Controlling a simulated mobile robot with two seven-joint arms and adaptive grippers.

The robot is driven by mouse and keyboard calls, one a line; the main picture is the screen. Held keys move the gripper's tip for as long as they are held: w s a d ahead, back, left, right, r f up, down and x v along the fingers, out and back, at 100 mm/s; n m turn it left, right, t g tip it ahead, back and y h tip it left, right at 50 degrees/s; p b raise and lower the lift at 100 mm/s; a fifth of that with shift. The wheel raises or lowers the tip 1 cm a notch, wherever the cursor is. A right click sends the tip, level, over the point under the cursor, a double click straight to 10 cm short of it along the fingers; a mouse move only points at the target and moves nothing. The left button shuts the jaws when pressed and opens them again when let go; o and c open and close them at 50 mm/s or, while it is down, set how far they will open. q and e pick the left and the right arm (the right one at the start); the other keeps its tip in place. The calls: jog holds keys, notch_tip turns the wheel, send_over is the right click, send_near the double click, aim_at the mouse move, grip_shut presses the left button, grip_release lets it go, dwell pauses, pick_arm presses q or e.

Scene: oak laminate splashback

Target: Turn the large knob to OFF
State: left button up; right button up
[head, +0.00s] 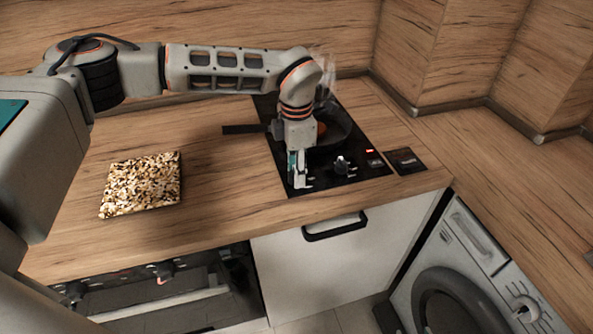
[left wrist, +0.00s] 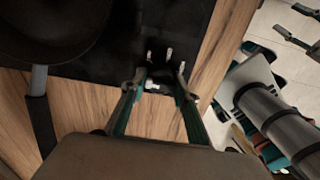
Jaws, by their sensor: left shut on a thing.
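A black cooktop (head: 268,108) is set in the wooden counter, with its controls along the front edge. My left gripper (head: 300,182) points down at the front left of the cooktop. It is shut on a dark knob (left wrist: 160,76), which shows between the fingertips in the left wrist view; my fingers mostly hide it in the head view. White marks lie around this knob, but I cannot read its setting. A second dark knob (head: 341,166) stands free to the right. Parts of mine show at the right of the left wrist view; I cannot make out my right gripper's state.
A dark pan (head: 340,127) with something orange in it sits behind my gripper, its handle (head: 242,129) pointing left. Faint steam rises above it. A red light (head: 369,151) glows on the cooktop. A speckled board (head: 143,184) lies left on otherwise clear counter.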

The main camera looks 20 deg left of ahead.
dwell(0.5)
pick_arm(q)
jog(key=o, duration=1.1)
jog(key=shift+r, duration=0.2)
notch_tip(320, 180, up, 12)
jog(key=shift+f, duration=0.15)
